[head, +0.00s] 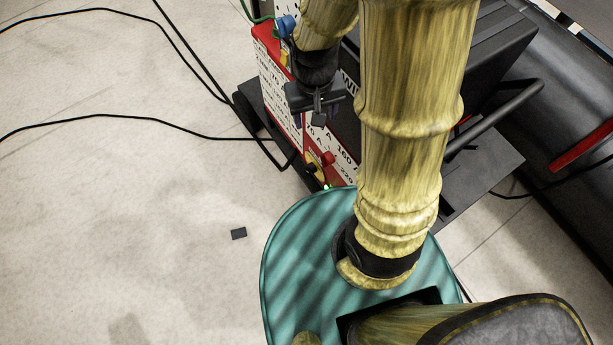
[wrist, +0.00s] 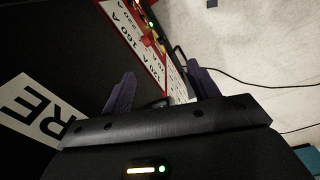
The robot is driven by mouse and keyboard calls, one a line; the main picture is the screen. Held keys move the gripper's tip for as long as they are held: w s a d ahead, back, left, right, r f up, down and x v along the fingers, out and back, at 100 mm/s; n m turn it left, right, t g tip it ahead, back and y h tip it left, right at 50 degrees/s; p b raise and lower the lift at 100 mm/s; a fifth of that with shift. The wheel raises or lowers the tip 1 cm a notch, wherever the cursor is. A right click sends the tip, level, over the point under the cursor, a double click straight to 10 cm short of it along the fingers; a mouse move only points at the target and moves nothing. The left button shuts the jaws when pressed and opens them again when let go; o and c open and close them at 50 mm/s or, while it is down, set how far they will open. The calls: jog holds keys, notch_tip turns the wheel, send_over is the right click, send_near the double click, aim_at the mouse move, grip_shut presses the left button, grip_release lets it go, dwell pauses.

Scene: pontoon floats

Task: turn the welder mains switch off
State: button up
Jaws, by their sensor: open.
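The welder (head: 268,75) stands on a dark trolley, with a red-edged white front panel printed with black figures. The panel also shows in the wrist view (wrist: 143,45), beyond my fingers. A red knob-like part (head: 327,159) and a small lit green lamp (head: 326,187) sit at the panel's near end; the lamp also shows in the wrist view (wrist: 151,23). I cannot tell for sure which part is the mains switch or its position. My gripper (head: 318,108) is open at the panel's front, its fingers (wrist: 162,92) apart. A thin dark handle shows between them; contact is unclear.
Black cables (head: 130,116) run over the pale floor at left. A small dark block (head: 238,233) lies on the floor. A blue plug (head: 286,25) sits at the panel's far end. A dark cylinder (head: 560,110) lies behind the welder at right.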

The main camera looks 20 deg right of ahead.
notch_tip(320, 180, down, 25)
jog(key=w+a+g+h+b, duration=0.2)
jog(key=a+g+h+b, duration=0.15)
jog(key=b, duration=1.15)
jog(key=n+t+h+b, duration=0.3)
jog(key=t+h+b, duration=0.8)
jog(key=b, duration=1.9)
send_near(307, 171)
jog(key=a+f+g+h, duration=0.1)
jog(key=a+g+h, duration=0.1)
jog(key=a, duration=0.6)
jog(key=shift+s+f, duration=0.2)
jog(key=shift+s, duration=0.15)
jog(key=b+x, duration=0.8)
jog(key=x, duration=0.9)
jog(key=shift+d, duration=0.25)
jog(key=shift+r, duration=0.1)
